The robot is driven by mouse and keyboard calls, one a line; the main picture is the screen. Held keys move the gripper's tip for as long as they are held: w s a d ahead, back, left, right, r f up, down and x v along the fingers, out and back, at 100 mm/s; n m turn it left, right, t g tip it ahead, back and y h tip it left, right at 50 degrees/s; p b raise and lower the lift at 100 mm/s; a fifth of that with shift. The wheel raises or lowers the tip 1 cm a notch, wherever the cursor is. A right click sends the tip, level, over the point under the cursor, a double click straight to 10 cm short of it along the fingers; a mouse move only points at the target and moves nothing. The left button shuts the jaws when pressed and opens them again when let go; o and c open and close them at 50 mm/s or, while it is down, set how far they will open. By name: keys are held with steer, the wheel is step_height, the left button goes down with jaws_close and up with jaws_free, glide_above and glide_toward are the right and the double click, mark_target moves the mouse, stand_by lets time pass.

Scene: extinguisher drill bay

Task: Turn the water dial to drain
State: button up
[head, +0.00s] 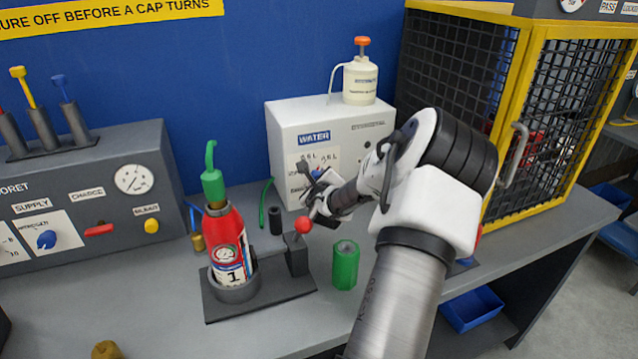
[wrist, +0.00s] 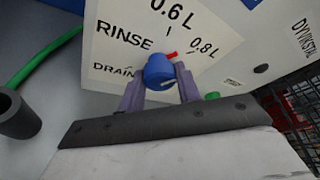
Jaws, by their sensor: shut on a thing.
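The water dial (wrist: 158,70) is a blue knob on a pale panel, with a red pointer at its upper right. The pointer faces up and right, roughly between the 0.6 L and 0.8 L marks; DRAIN (wrist: 113,71) and RINSE (wrist: 123,36) are printed to the left. My gripper (wrist: 159,87) is shut on the dial, one finger on each side. In the head view the dial is on the front of the white WATER box (head: 283,119), mostly hidden behind my gripper (head: 314,186).
A red extinguisher (head: 227,238) stands in a dark holder beside a red-knobbed lever (head: 303,225). A green cylinder (head: 345,265) stands below my arm. A cream jug (head: 360,80) is on the box. A yellow-framed mesh cage (head: 560,110) is at right.

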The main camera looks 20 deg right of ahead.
steer(key=shift+n+t+h, duration=0.4)
steer(key=shift+n+h, duration=0.3)
steer(key=shift+n, duration=0.7)
steer(key=shift+r+b, duration=0.1)
steer(key=shift+b, duration=0.2)
steer(key=o, duration=1)
steer(key=shift+c, duration=0.2)
step_height(320, 180, up, 20)
steer(key=p, duration=0.3)
steer(key=shift+p, duration=0.3)
